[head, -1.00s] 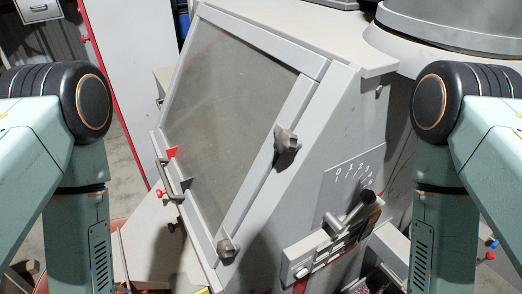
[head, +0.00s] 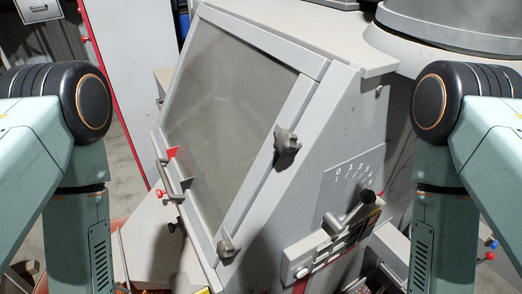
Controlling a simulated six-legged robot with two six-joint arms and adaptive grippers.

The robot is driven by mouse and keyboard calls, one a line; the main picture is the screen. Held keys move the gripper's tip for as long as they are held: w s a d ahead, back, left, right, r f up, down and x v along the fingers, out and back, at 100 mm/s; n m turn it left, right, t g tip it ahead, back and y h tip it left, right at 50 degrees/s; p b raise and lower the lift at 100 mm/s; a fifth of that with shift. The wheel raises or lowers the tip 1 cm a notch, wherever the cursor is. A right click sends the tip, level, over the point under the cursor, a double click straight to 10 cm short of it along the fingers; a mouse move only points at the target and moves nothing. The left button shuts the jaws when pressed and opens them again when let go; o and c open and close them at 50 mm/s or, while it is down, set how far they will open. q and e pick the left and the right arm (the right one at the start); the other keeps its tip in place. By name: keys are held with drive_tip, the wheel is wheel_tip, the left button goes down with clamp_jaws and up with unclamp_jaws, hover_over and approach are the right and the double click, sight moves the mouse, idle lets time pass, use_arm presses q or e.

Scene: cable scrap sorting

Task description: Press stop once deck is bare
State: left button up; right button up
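A grey machine stands in front of me, with a large tilted window (head: 225,110) in a pale frame. The window is hazy, and I cannot make out a deck or anything on it. A control panel (head: 330,247) sits low on the machine's right side, with a round pale button (head: 302,272) at its left end; its label is too small to read. A black-knobbed lever (head: 366,205) stands by a scale numbered from 0 upward. Both my arms show at the sides, but both grippers are below the picture.
Two dark knobs (head: 287,142) and a handle (head: 172,180) stick out from the window frame. A round grey vessel (head: 455,25) stands at the upper right. A pale cabinet (head: 130,70) with a red edge is at the back left.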

clamp_jaws()
idle(1.3)
